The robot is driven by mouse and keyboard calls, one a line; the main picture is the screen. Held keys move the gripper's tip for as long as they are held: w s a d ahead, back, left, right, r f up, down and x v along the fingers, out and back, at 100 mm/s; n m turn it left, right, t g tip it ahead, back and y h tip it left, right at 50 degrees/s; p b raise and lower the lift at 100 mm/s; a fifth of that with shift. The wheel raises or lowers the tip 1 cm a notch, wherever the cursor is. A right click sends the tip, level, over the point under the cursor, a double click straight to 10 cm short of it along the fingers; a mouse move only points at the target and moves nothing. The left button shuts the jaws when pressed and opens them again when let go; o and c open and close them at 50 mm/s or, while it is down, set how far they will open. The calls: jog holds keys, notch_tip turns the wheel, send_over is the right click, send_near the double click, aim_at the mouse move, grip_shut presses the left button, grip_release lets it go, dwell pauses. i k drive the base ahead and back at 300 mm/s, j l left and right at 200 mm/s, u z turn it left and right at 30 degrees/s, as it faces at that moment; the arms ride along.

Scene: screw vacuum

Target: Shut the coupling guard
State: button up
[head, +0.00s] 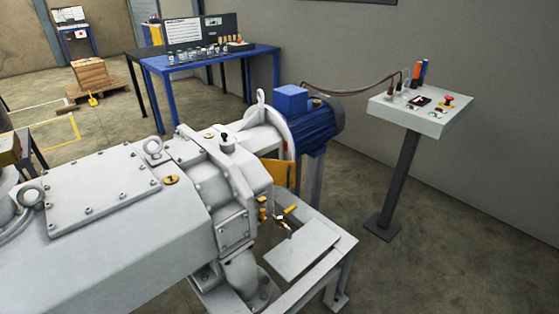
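The coupling guard appears to be the orange-yellow panel (281,173) between the grey pump body (110,215) and the blue motor (318,122). Only part of it shows, standing roughly upright beyond the pump's end. The pump housing hides its left and lower parts, and I cannot tell how far open it is. My gripper is not in view.
Small brass valves (285,213) stick out of the pump's right end above a frame plate (302,250). A control panel on a post (425,112) stands at right by the wall. A blue table (210,66) stands behind. The floor between frame and post is clear.

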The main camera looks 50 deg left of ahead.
aim_at(282, 173)
jog(key=i+u, duration=0.25)
jog(key=u, duration=0.2)
jog(key=i+l+u, duration=0.1)
jog(key=u, duration=0.35)
jog(key=i+l+u, duration=0.25)
jog(key=u, duration=0.8)
jog(key=i+l+u, duration=0.2)
jog(key=i+l, duration=0.25)
jog(key=i+l+u, duration=0.2)
jog(key=i+l, duration=0.25)
jog(key=l, duration=0.25)
